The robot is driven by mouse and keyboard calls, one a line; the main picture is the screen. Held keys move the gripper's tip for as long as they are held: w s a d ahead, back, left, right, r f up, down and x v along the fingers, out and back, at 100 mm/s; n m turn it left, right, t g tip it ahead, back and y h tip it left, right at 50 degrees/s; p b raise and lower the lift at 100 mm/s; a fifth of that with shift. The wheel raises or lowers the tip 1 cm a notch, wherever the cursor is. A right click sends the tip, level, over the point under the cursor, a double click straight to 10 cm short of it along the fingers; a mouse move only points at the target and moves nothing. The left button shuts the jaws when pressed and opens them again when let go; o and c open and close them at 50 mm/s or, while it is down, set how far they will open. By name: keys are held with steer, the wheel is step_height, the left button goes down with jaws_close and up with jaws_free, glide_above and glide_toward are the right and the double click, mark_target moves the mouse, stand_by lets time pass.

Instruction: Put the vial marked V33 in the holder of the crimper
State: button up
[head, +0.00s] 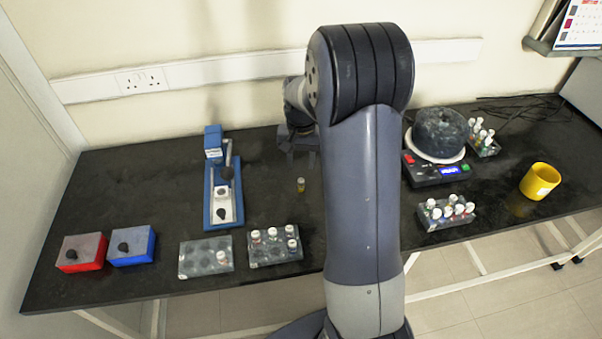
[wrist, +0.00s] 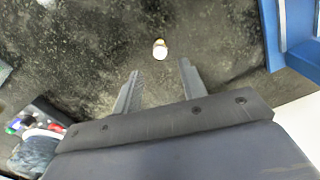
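A small vial (head: 301,185) with yellowish contents stands alone on the dark bench, right of the crimper. In the wrist view the vial (wrist: 160,49) shows as a pale round top just beyond the fingertips; I cannot read any mark on it. The blue crimper (head: 209,190) has a lever and a pale holder part (head: 228,208) low on its base. A blue edge of the crimper (wrist: 272,35) shows at the upper right of the wrist view. My gripper (wrist: 160,68) is open and empty, its fingers apart. In the head view my gripper (head: 300,140) is behind the vial, partly hidden by my arm.
Two racks stand at the front: one nearly empty (head: 190,268), one with several capped vials (head: 262,261). Red (head: 82,253) and blue (head: 132,246) boxes are at left. At right are another vial rack (head: 432,222), a device with a round dark block (head: 440,130) and a yellow cup (head: 540,181).

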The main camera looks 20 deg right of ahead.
mark_target(301, 180)
steer(key=shift+o, duration=0.6)
step_height(301, 180, up, 4)
steer(key=shift+r, duration=0.25)
step_height(301, 180, down, 11)
steer(key=m+p, duration=0.3)
steer(key=m, duration=0.3)
steer(key=shift+f, duration=0.2)
steer(key=shift+c, duration=0.3)
jaws_close()
steer(key=shift+r, duration=0.15)
